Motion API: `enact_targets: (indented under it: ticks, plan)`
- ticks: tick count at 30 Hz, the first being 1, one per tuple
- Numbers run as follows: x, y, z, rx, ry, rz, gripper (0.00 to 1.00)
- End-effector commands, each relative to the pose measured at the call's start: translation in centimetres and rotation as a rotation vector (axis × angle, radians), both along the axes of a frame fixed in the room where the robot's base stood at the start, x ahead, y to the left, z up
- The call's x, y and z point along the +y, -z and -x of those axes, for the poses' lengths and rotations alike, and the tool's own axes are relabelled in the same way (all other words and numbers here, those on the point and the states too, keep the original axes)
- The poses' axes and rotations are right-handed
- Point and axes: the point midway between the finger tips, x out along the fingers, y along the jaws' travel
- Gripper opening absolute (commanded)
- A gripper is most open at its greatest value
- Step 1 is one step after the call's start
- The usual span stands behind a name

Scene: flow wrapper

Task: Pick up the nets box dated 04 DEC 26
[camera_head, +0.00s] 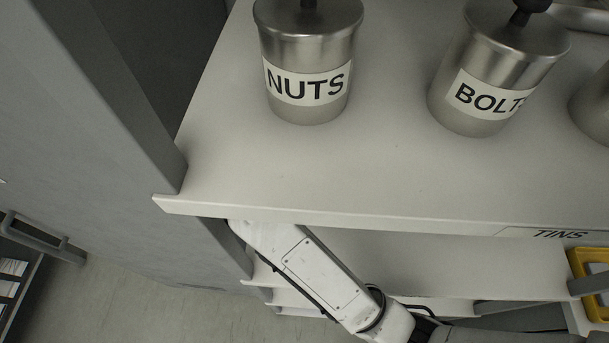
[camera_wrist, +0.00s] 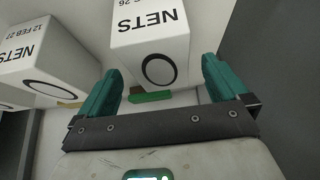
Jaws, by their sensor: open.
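In the wrist view, a white nets box (camera_wrist: 150,40) with a black oval ring on its near end lies just ahead of and between my fingers. Its label reads NETS and a date ending in 26; the rest of the date is cut off by the top edge. My gripper (camera_wrist: 164,68) has teal fingers and is open, with one finger at each side of the box's near end. I cannot tell whether they touch it. A second nets box (camera_wrist: 40,52), to the left, reads 12 FEB 27. The head view shows neither the boxes nor my gripper.
In the head view, a NUTS tin (camera_head: 308,62) and a BOLTS tin (camera_head: 497,70) stand on the upper shelf (camera_head: 330,175). A TINS label (camera_head: 560,234) is on its edge. A grey panel (camera_wrist: 275,75) rises right of my gripper. A green strip (camera_wrist: 150,97) lies near the box's front.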

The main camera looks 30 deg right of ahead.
Motion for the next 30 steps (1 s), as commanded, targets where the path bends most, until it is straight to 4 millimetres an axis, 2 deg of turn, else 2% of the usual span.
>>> enact_targets:
  ticks: [6, 11, 30]
  plan:
    - [-1.0, 2.7, -1.1, 0.005, 0.003, 0.001, 1.00]
    - [-1.3, 4.0, -1.7, 0.003, 0.002, 0.001, 1.00]
    - [-1.4, 4.4, -1.8, 0.003, 0.001, 0.000, 1.00]
